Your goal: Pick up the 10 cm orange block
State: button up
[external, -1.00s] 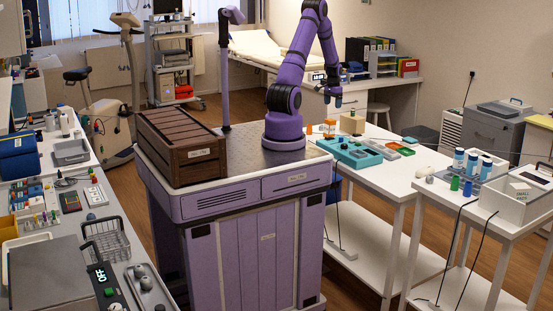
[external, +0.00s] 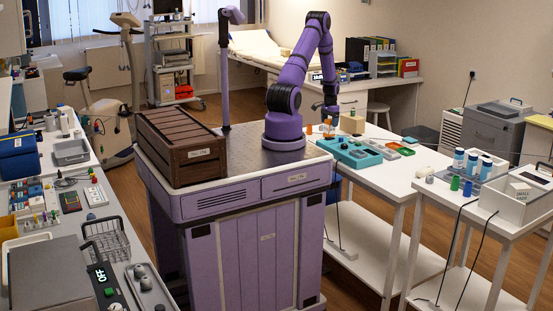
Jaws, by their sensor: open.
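My gripper (external: 331,112) is open, pointing down over the left part of the white table behind my base. A small orange item (external: 329,131) is directly below it, partly covered by the gripper. Another small orange item (external: 309,129) stands just to the left, near the table's edge. Both are too small in the picture to tell their size or which is the 10 cm block. I cannot tell whether the fingers touch anything.
A tan block (external: 352,123) stands right of the gripper. A teal tray (external: 355,154) with small items lies in front, with small containers (external: 394,146) to its right. A brown slatted crate (external: 181,147) sits on my base.

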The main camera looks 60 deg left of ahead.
jog(key=shift+f, duration=0.65)
jog(key=shift+c, duration=0.2)
jog(key=c, duration=1.1)
jog(key=shift+o, duration=0.2)
jog(key=shift+w+r, duration=0.1)
jog(key=shift+r, duration=0.05)
